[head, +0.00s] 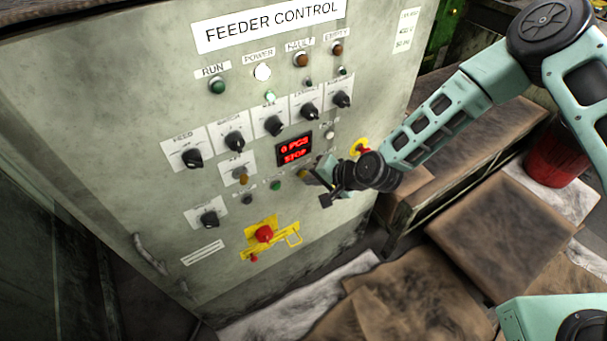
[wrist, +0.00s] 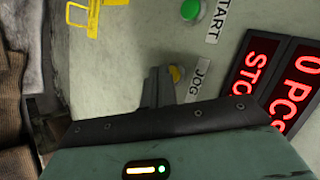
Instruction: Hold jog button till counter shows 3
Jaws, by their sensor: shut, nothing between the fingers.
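The counter display (head: 294,149) on the feeder control panel shows red text reading 0 PCS and STOP. It also shows at the right of the wrist view (wrist: 290,85). The yellow jog button (wrist: 177,74) sits beside its JOG label (wrist: 199,80) in the wrist view, partly hidden by my fingers. In the head view the jog button (head: 303,172) is a small yellow spot just left of my gripper. My gripper (head: 318,177) is shut and empty, with its fingertips (wrist: 158,75) close to the button. I cannot tell whether they touch it.
A green START button (wrist: 192,9) is near the jog button. Several black selector knobs line the panel. Cardboard boxes (head: 500,230) lie at right.

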